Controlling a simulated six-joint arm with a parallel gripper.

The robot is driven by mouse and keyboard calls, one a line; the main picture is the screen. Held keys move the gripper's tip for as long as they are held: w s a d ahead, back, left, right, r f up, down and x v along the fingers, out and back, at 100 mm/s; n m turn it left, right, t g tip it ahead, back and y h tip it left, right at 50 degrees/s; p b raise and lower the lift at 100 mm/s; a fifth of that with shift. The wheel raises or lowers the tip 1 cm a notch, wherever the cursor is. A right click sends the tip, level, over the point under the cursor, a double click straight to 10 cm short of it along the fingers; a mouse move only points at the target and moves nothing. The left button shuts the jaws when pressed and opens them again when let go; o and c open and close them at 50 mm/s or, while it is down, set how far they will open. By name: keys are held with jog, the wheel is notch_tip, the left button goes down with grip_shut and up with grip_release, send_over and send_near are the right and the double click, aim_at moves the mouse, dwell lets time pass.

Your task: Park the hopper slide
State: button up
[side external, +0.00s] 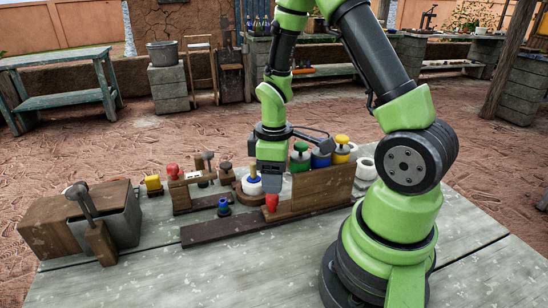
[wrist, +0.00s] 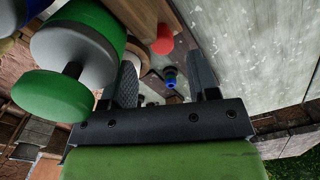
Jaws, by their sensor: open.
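A tall brown wooden panel (side external: 318,188) stands on a long dark wooden rail (side external: 215,231). A red knob (side external: 271,202) sits at the panel's left end; it also shows in the wrist view (wrist: 163,40). I take the panel and knob for the hopper slide, but cannot be sure. My gripper (side external: 270,186) points down just above and behind the red knob, apart from it as far as I can see. In the wrist view my gripper (wrist: 165,78) has its two dark fingers spread with nothing held between them. The panel's far side is hidden.
Jars with green (side external: 299,147), blue (side external: 320,160) and yellow (side external: 342,142) lids stand behind the panel. A blue knob (side external: 223,207) is left of the gripper. The front table is clear.

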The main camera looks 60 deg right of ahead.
jog(key=shift+r, duration=2.4)
jog(key=shift+r, duration=0.1)
jog(key=s+a+r+m+t+y, duration=0.1)
jog(key=s+a+r+m+t, duration=0.2)
jog(key=r, duration=0.5)
jog(key=s+a+r+m+t+y, duration=0.1)
jog(key=s+a+r+m+t, duration=0.3)
jog(key=a+r, duration=0.4)
jog(key=shift+s+a+r+m, duration=0.2)
jog(key=shift+s+m, duration=0.2)
jog(key=shift+s, duration=0.3)
